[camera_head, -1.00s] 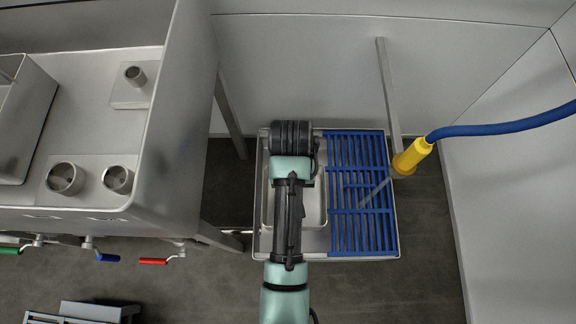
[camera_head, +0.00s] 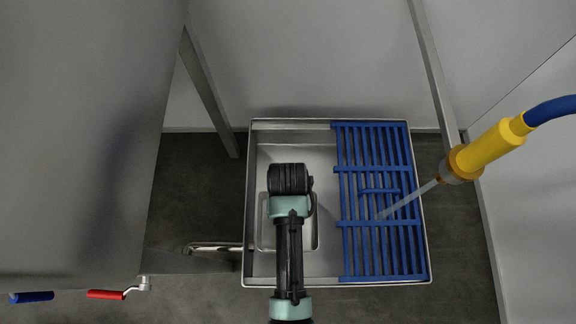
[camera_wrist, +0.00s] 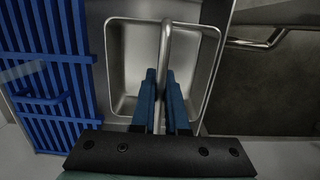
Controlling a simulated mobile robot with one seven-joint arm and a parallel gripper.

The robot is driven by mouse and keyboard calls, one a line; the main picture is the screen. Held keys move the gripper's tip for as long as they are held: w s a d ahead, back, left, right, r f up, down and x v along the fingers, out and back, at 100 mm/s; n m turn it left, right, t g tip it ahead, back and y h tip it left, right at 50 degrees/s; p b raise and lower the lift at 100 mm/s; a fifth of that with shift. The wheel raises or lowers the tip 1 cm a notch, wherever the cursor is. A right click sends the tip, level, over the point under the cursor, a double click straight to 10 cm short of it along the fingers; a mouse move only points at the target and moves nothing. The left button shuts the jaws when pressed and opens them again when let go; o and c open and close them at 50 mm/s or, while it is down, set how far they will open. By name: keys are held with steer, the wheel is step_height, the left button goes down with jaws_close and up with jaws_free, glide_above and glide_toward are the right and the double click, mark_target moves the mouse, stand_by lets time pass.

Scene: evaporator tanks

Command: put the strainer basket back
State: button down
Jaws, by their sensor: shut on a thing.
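My gripper (camera_wrist: 162,98) points down, its blue fingers shut on a thin metal bar handle (camera_wrist: 165,42) in the wrist view. The handle appears to be that of the strainer basket. Below it is a square, round-cornered metal pan (camera_wrist: 131,55); I cannot tell whether this is the basket itself or a recess in the floor sink. In the head view my arm and wrist cover the fingers and handle. The rounded metal shape (camera_head: 266,238) shows beside the arm, inside the left part of the metal sink (camera_head: 290,125).
A blue slatted grate (camera_head: 360,250) covers the sink's right part. A yellow nozzle (camera_head: 490,147) on a blue hose (camera_head: 553,108) points at it, with a pale jet. A tank wall (camera_head: 80,130), support legs and a pipe (camera_head: 215,247) stand at the left.

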step_height(320, 180, down, 18)
steer(key=b, duration=1.1)
steer(key=shift+r, duration=0.2)
steer(key=shift+f, duration=0.2)
steer(key=c, duration=0.9)
jaws_free()
steer(key=shift+r, duration=0.15)
steer(key=r+p, duration=0.2)
steer(key=r, duration=0.2)
steer(key=w+r+p, duration=0.1)
steer(key=r+p, duration=0.2)
steer(key=r, duration=0.1)
steer(key=r+p, duration=0.3)
steer(key=r, duration=0.1)
steer(key=shift+w, duration=0.15)
